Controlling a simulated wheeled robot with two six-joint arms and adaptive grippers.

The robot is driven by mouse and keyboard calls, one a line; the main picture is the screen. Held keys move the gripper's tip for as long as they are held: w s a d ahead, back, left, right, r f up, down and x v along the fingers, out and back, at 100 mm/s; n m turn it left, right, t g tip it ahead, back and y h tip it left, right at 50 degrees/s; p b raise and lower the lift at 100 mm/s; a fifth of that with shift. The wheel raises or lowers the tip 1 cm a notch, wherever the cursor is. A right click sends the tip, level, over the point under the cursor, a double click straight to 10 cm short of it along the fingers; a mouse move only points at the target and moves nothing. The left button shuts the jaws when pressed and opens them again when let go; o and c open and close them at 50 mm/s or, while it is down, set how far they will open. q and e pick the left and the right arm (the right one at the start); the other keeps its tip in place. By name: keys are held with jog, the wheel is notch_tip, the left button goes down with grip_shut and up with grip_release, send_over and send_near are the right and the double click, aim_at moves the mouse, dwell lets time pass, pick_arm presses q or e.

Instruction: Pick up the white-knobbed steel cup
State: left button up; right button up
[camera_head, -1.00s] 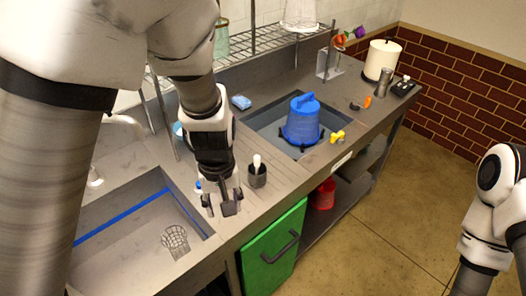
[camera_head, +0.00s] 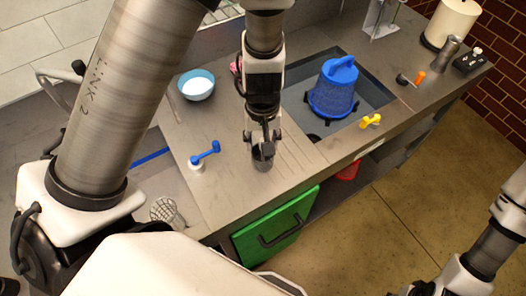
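The steel cup (camera_head: 263,162) stands on the grooved counter near its front edge, a dark grey cylinder seen below my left gripper. My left gripper (camera_head: 263,143) points down right over the cup, with its fingers at the cup's top. The white knob is hidden behind the gripper. I cannot tell whether the fingers are closed on the cup or only around it.
A blue-handled white item (camera_head: 200,160) and a blue bowl (camera_head: 197,85) stand left of the cup. A blue bucket (camera_head: 333,90) sits in the right basin. A wire basket (camera_head: 166,211) lies in the left sink. A yellow piece (camera_head: 371,121) is on the front edge.

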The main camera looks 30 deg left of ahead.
pick_arm(q)
jog(key=shift+w+f, duration=0.4)
jog(key=shift+f, duration=0.15)
jog(key=shift+s, duration=0.1)
jog(key=shift+s+r, duration=0.2)
jog(key=shift+s, duration=0.1)
grip_shut()
jog(key=shift+w, duration=0.1)
pick_arm(e)
jog(key=shift+f, duration=0.15)
pick_arm(q)
jog(key=shift+f, duration=0.1)
